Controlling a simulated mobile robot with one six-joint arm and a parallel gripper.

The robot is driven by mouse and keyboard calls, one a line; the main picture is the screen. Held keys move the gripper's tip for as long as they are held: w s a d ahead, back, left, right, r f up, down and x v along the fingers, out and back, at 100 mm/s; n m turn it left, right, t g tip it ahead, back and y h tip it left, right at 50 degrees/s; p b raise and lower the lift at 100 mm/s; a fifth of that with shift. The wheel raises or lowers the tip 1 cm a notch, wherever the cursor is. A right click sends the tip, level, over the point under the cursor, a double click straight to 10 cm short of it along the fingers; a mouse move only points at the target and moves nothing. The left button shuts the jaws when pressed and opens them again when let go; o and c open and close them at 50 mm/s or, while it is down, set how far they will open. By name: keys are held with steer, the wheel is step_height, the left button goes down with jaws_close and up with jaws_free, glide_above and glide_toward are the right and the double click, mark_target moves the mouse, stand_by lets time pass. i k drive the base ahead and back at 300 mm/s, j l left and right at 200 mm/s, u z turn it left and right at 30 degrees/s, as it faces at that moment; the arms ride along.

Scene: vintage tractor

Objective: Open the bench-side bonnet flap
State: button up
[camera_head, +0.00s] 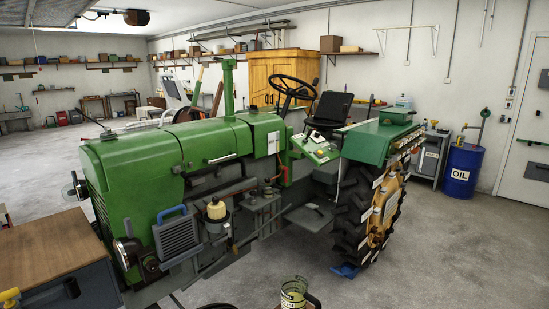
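The green tractor (130,172) stands in the middle of the room, its nose toward the lower left. Its bonnet has a long side panel (215,146) facing me, with a pale bar handle (222,158) along its lower edge. This panel lies flush with the bonnet top and looks shut. A dark latch (178,170) sits at the seam in front of it. Below it the engine side is exposed, with a grey finned box with a blue handle (175,235) and a cream-topped canister (216,211). My gripper is not in view.
A wooden-topped bench (45,245) stands close to the tractor's nose at left. A blue oil drum (462,170) stands at right. Grey floor (410,255) is clear at the lower right.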

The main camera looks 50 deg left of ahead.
mark_target(205, 145)
steer(key=i+j+u, duration=0.1)
steer(key=i+u, duration=0.25)
steer(key=i, duration=0.4)
steer(key=i+l+u, duration=0.15)
steer(key=i+u, duration=0.25)
steer(key=i, duration=0.4)
